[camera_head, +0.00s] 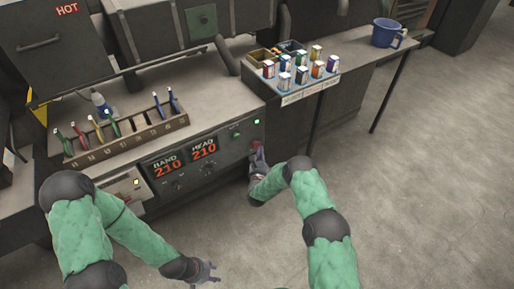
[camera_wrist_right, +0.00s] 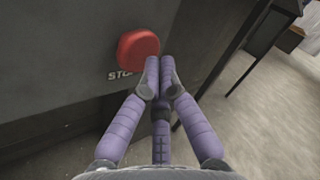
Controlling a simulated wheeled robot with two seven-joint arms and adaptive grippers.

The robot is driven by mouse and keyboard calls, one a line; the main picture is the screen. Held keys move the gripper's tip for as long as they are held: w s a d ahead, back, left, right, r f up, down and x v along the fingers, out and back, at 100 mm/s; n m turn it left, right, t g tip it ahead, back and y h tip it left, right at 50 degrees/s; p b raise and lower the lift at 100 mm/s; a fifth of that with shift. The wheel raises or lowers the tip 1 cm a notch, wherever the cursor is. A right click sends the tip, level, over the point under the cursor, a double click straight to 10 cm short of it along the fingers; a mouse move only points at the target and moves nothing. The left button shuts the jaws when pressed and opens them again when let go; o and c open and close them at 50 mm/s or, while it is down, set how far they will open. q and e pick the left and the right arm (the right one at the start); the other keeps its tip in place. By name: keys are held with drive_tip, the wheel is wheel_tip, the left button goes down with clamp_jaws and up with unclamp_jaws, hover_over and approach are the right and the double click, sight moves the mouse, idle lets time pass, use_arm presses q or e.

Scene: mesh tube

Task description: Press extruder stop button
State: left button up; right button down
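The red round stop button (camera_wrist_right: 137,49) sits on the dark front panel in the right wrist view. White lettering, partly hidden, reads "STO" below it. My right gripper (camera_wrist_right: 160,66) is shut and empty, its purple fingertips drawn together at the button's right edge. I cannot tell whether they touch it. In the head view my right gripper (camera_head: 256,158) is at the right end of the machine's front, and mostly hides the button there. My left gripper (camera_head: 209,271) is empty, low in front of the machine, with its fingers apart.
A blue mug (camera_head: 384,34) is on the far bench. The floor (camera_head: 420,180) at right is clear.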

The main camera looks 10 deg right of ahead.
drive_tip(key=shift+w+a+b, duration=0.3)
drive_tip(key=shift+w+b, duration=0.45)
drive_tip(key=shift+w, duration=0.1)
idle(1.1)
drive_tip(key=shift+s+r, duration=0.1)
drive_tip(key=shift+s+d+p, duration=0.2)
drive_tip(key=shift+s+p, duration=0.1)
drive_tip(key=shift+s, duration=0.25)
drive_tip(key=shift+s+d+p, duration=0.2)
drive_tip(key=shift+s+p, duration=0.1)
drive_tip(key=shift+s, duration=0.2)
drive_tip(key=s, duration=0.1)
drive_tip(key=s+d+p, duration=0.1)
drive_tip(key=s, duration=0.1)
drive_tip(key=s+p, duration=0.1)
drive_tip(key=shift+s+d, duration=0.35)
idle(0.7)
